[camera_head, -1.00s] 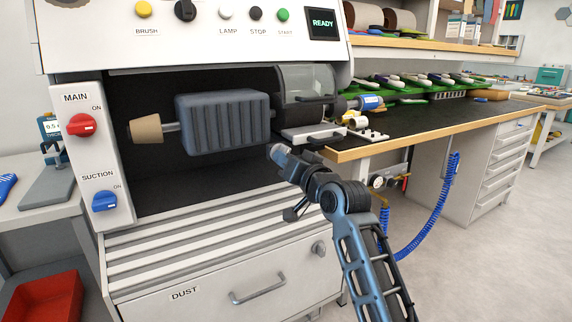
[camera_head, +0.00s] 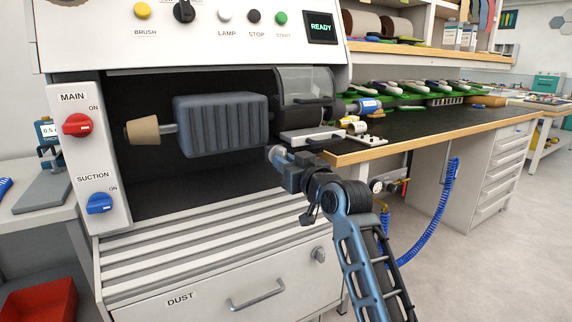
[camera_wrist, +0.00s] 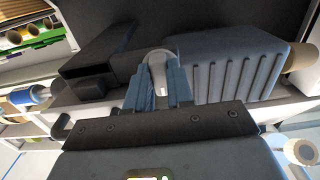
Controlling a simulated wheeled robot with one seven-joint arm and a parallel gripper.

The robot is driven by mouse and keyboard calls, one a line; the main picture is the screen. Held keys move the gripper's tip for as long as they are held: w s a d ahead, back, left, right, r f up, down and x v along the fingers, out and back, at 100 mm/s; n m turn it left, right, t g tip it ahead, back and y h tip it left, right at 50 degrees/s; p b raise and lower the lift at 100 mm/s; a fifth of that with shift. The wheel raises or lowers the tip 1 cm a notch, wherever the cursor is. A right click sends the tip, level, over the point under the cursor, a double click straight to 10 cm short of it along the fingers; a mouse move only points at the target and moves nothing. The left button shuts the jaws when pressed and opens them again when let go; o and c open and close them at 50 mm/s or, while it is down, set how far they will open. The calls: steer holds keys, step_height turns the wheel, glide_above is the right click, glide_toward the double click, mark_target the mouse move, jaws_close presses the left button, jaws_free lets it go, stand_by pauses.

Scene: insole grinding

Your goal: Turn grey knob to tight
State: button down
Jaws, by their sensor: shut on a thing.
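A light grey rounded knob (camera_wrist: 158,72) with a small white mark sits between the two blue fingers of my gripper (camera_wrist: 158,88) in the wrist view. The fingers are shut on it from both sides and hide its flanks. In the head view my gripper (camera_head: 280,158) is in front of the grinder opening, below the clear guard and right of the ribbed dark drum. The knob is hard to make out from the fingertips there. No tight marking can be read in either view.
The ribbed drum (camera_head: 220,124) and tan cone (camera_head: 143,130) are left of my gripper. The clear guard (camera_head: 305,88) and a grey rest plate (camera_head: 310,136) are close above it. The bench (camera_head: 440,125) is to the right, with the slatted dust cabinet (camera_head: 200,235) below.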

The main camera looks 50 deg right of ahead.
steer(key=shift+f, duration=0.15)
steer(key=c, duration=1)
jaws_free()
steer(key=v, duration=0.8)
steer(key=shift+w, duration=0.1)
steer(key=s+a+f+g+y+p, duration=0.2)
steer(key=s+a+f, duration=1.3)
steer(key=s, duration=0.2)
steer(key=s+a+r+n+y+p, duration=0.1)
steer(key=s+a, duration=0.3)
steer(key=s, duration=0.6)
steer(key=s+a+r+n+y+p, duration=0.1)
steer(key=s+a, duration=0.3)
steer(key=s, duration=0.7)
steer(key=shift+s+a+r+n+g+y, duration=0.3)
steer(key=shift+r+n+y, duration=0.2)
steer(key=shift+r, duration=0.1)
